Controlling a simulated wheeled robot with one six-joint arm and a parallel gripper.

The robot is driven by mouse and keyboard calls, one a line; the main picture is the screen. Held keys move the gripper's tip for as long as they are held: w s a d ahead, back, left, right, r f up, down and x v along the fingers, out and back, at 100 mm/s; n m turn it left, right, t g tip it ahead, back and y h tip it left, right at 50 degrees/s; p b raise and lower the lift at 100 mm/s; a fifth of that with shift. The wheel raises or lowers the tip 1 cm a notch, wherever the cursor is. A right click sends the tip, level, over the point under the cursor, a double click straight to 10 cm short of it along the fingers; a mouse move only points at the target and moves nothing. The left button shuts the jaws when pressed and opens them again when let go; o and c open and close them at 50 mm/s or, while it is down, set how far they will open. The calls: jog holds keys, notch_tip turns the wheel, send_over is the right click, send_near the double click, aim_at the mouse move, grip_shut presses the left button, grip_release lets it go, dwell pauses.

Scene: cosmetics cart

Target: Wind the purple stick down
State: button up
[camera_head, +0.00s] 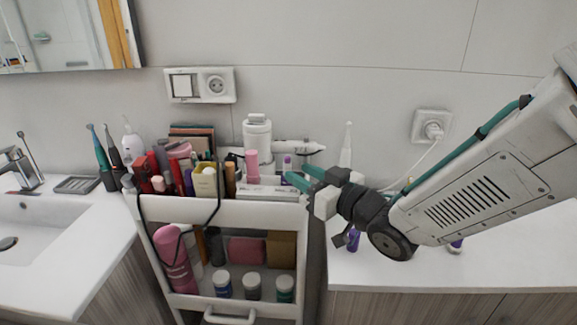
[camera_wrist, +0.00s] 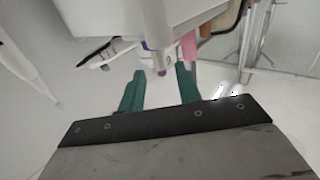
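The purple stick (camera_head: 287,163) stands upright on the top of the white cart, with a purple upper part. My gripper (camera_head: 302,176) is just to its right and in front, with its teal fingers spread apart. In the wrist view, my gripper (camera_wrist: 160,72) shows a clear gap between its two fingers. The purple and pale stick (camera_wrist: 151,57) lies just beyond the fingertips, roughly in line with that gap. Whether the fingers touch it cannot be told. The lower end of the stick is partly hidden in the head view.
A pink stick (camera_head: 252,166) stands close left of the purple one, behind a white box (camera_head: 268,191). The white cart (camera_head: 170,209) holds crowded cosmetics at left. Small purple items (camera_head: 353,240) stand on the right counter.

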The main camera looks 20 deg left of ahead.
aim_at(290, 167)
jog(key=x, duration=0.5)
jog(key=shift+w+a, duration=0.1)
jog(key=shift+w, duration=0.05)
